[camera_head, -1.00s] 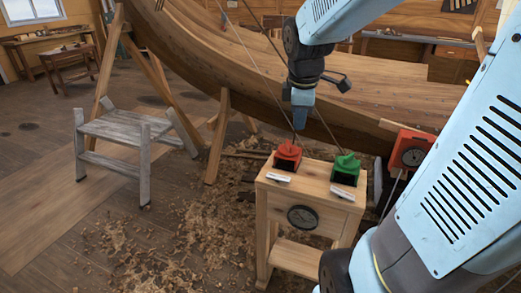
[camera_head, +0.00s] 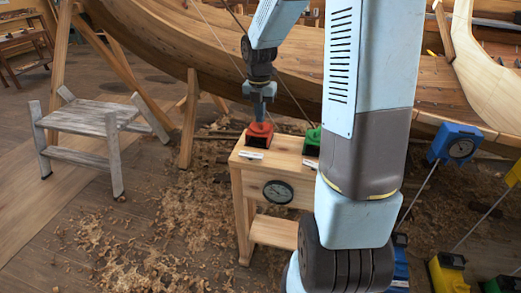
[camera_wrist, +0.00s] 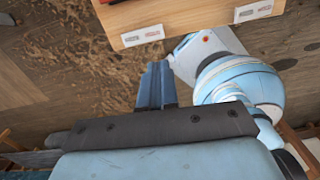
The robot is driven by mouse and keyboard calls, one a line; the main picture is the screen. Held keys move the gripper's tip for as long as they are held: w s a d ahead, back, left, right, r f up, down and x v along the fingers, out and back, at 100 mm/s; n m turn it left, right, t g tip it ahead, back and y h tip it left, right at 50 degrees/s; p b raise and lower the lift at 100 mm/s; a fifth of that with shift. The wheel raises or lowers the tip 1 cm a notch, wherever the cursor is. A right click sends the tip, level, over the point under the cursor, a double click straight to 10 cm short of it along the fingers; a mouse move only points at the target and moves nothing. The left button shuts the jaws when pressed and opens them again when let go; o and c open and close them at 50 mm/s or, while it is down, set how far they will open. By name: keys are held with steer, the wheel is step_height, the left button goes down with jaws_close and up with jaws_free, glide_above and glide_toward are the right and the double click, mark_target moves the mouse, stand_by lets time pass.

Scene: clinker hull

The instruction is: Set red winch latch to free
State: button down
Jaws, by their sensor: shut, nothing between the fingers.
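The red winch (camera_head: 259,132) sits on the left of the wooden stand's top (camera_head: 285,150), with a dark recess and a white label at its front. A sliver of red shows at the top edge of the wrist view (camera_wrist: 112,2). The latch's setting is too small to make out. My gripper (camera_head: 259,112) points down just above or behind the red winch; I cannot tell whether it touches. In the wrist view its blue fingers (camera_wrist: 157,85) are together and empty, below the stand's edge.
A green winch (camera_head: 312,137) stands right of the red one, partly hidden by my arm. A round dial (camera_head: 278,191) is on the stand's front. The hull (camera_head: 180,45) rises behind. A grey step (camera_head: 95,125) stands left. Blue and yellow units (camera_head: 458,145) stand right.

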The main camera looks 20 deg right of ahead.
mark_target(261, 156)
steer(key=shift+w+f+n, duration=0.2)
steer(key=shift+f+n, duration=0.1)
step_height(261, 156, down, 13)
steer(key=shift+s+d+f, duration=0.1)
steer(key=shift+f, duration=0.4)
stand_by(0.4)
steer(key=shift+d+f, duration=0.1)
steer(key=shift+f, duration=0.2)
steer(key=shift+r, duration=0.15)
steer(key=shift+r, duration=0.7)
